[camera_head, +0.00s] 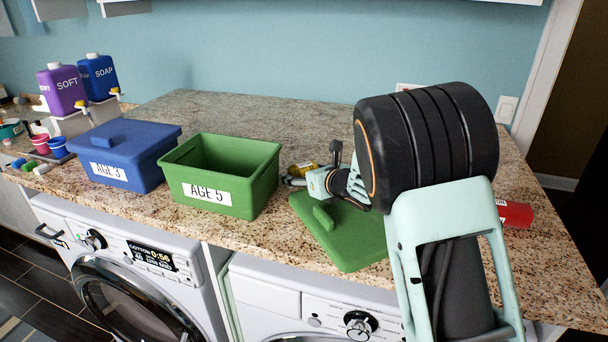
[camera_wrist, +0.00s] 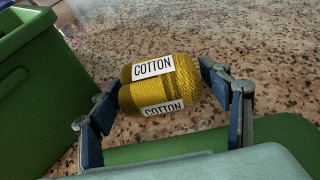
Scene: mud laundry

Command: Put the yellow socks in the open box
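The yellow socks (camera_wrist: 158,92) are a rolled bundle with white COTTON labels, low over or on the counter behind the green lid. They also show in the head view (camera_head: 301,168), partly hidden by my gripper. My gripper (camera_wrist: 160,78) is spread wide, one finger at each end of the bundle; a firm hold on it does not show. In the head view my gripper (camera_head: 295,181) is over the lid's far left side. The open box (camera_head: 222,180) is green, labelled AGE 5, and looks empty as far as its inside shows. It stands left of my gripper, and its wall (camera_wrist: 35,75) shows in the wrist view.
The green lid (camera_head: 345,240) lies right of the open box. A closed blue AGE 3 box (camera_head: 125,158) stands to its left. Soap dispensers (camera_head: 82,85) and small cups (camera_head: 50,145) are farther left. A red can (camera_head: 514,213) lies at the right. The back counter (camera_head: 250,110) is clear.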

